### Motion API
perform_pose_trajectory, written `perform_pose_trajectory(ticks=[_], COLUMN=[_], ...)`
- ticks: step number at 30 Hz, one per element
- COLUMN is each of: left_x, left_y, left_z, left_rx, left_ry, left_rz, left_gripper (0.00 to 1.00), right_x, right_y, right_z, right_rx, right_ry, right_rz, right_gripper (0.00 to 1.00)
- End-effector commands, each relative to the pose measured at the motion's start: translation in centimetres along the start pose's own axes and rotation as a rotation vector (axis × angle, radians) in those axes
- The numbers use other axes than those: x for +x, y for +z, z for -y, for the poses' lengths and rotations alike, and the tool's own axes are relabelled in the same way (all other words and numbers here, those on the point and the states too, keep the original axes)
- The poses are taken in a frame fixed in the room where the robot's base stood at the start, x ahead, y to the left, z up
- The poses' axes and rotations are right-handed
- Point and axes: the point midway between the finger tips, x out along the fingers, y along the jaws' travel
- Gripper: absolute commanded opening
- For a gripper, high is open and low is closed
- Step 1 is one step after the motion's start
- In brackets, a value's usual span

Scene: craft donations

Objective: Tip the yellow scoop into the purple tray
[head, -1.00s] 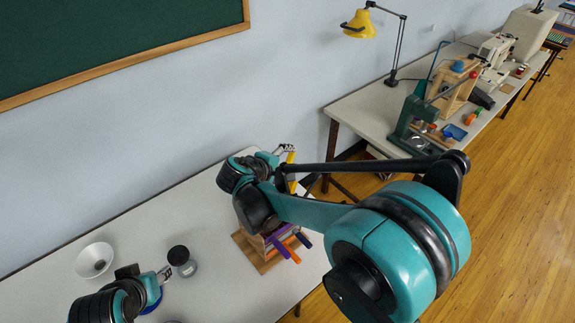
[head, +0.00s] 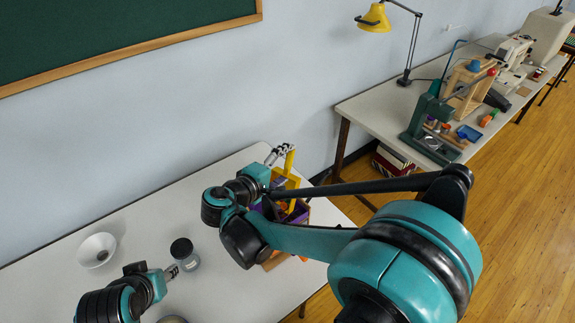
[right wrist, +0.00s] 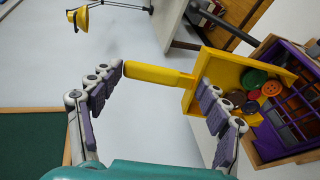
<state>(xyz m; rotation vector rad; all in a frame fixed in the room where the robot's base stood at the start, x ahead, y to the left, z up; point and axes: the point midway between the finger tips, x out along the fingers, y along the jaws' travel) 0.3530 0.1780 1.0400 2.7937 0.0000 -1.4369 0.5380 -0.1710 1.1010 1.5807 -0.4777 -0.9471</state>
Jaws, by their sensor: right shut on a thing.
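The yellow scoop (head: 289,165) is in my right gripper (head: 279,153), above the far right part of the white table. In the head view the purple tray (head: 299,215) is mostly hidden by my right arm. My left gripper (head: 172,271) is low near a jar; its finger gap is unclear.
A white funnel-like bowl (head: 97,249) and a dark-lidded jar (head: 184,252) stand on the white table (head: 140,222). A second table behind on the right carries a yellow lamp (head: 375,19) and craft machines. The table's back left is clear.

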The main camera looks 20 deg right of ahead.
Motion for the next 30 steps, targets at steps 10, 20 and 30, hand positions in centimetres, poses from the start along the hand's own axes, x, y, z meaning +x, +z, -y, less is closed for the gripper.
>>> perform_pose_trajectory(ticks=[10,20,30], left_x=[1.6,3.1,4.5], left_y=[1.2,2.2,3.2], left_z=[0.0,0.0,0.0], left_rx=[0.000,0.000,0.000], left_ry=[0.000,0.000,0.000], left_rz=[0.000,0.000,0.000], left_gripper=[0.40,0.40,0.40], right_x=[-1.6,-3.1,-4.5], right_y=[0.0,0.0,0.0], right_z=[0.6,1.1,1.5], right_rx=[0.000,0.000,0.000], right_ry=[0.102,0.188,0.274], right_rz=[-0.002,-0.002,-0.002], right_gripper=[0.41,0.41,0.41])
